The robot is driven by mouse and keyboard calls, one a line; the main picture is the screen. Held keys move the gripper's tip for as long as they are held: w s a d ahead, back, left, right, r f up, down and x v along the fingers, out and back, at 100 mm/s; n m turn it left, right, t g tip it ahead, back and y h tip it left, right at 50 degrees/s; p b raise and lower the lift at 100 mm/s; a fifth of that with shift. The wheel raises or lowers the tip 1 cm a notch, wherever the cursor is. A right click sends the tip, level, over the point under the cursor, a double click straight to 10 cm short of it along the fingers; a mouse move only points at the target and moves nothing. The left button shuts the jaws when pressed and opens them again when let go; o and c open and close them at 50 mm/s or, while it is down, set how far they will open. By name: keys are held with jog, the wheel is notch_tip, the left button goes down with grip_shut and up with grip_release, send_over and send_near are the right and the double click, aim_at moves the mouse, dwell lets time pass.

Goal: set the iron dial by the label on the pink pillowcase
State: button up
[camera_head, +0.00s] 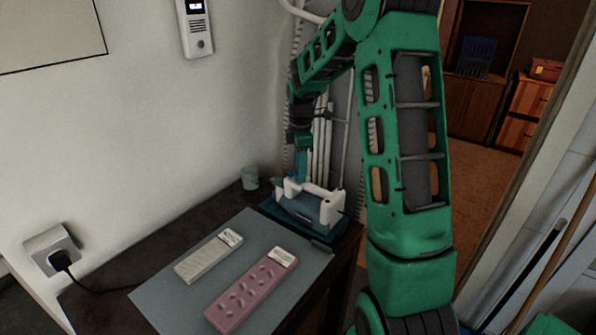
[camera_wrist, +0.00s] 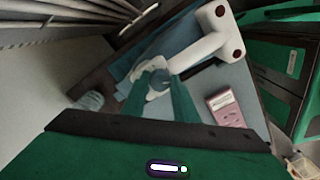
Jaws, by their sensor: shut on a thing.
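The iron (camera_head: 328,208), white and blue-grey, sits on a dark teal rest at the table's back right corner. In the wrist view its white handle (camera_wrist: 208,44) runs to the upper right. My gripper (camera_wrist: 160,80) is shut on the iron's round pale dial (camera_wrist: 157,94), one green finger on each side. The dial's marks are too small to read. The folded pink pillowcase (camera_head: 243,298) lies flat on the grey mat, with a white label (camera_head: 283,257) at its far end; it also shows in the wrist view (camera_wrist: 228,115). The label's print is unreadable.
A folded pale pillowcase (camera_head: 203,262) with its own label lies left of the pink one on the grey mat (camera_head: 165,298). A cup (camera_head: 250,178) stands at the wall. A plug with a black cord sits in the wall socket (camera_head: 52,248) at left.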

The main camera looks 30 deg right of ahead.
jog(key=shift+m, duration=0.4)
jog(key=m, duration=0.9)
jog(key=shift+a, duration=0.1)
jog(key=m, duration=0.5)
jog(key=shift+s+a+m, duration=0.1)
jog(key=shift+m, duration=2.5)
